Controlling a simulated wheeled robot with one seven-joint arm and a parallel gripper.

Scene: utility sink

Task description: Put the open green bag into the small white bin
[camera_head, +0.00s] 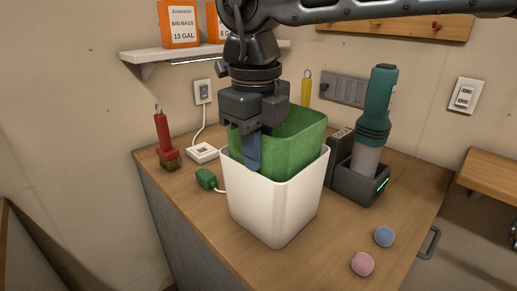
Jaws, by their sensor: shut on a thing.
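The open green bag (295,143) is in the mouth of the small white bin (271,205), its upper part standing above the rim and its mouth facing up. The rest of the bag is hidden by the bin wall. The bin stands upright on the wooden counter. My gripper (252,150) points down at the left side of the bin's mouth and is shut on the bag's near left edge. One blue-grey finger shows outside the bag, just above the bin's rim; the other finger is hidden.
A teal flashlight (377,105) stands in a dark charger (361,182) right of the bin. Pink (362,263) and blue (384,236) balls lie at front right. A shelf (165,52) holds orange boxes.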

